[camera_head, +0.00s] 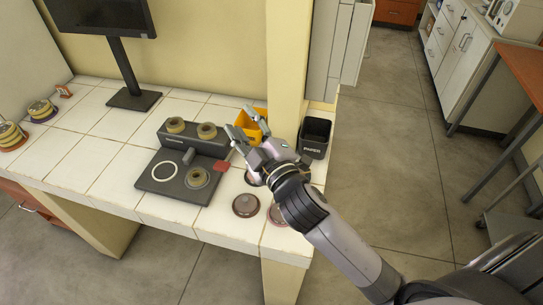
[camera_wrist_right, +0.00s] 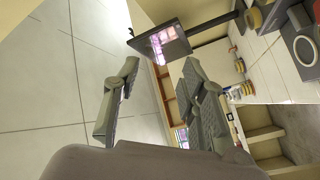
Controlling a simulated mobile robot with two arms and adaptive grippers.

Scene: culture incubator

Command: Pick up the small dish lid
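Several round reddish-brown dishes lie on the white tiled counter (camera_head: 75,170) near its front right corner. One dish (camera_head: 245,205) shows whole; another dish (camera_head: 276,216) is partly covered by my right arm, and more are partly hidden behind the gripper. I cannot tell which of these is the small dish lid. My right gripper (camera_head: 241,121) is raised over the counter, pointing toward the back wall, with its fingers apart. In the right wrist view the gripper (camera_wrist_right: 150,105) is open with nothing between its fingers. My left gripper is not in view.
A dark grey device (camera_head: 172,190) with tan rings stands left of the gripper. A yellow bin (camera_head: 256,124) and black bin (camera_head: 315,137) stand behind it, beside a pillar (camera_head: 287,60). A monitor (camera_head: 105,18) stands at the back left. The counter's front left is clear.

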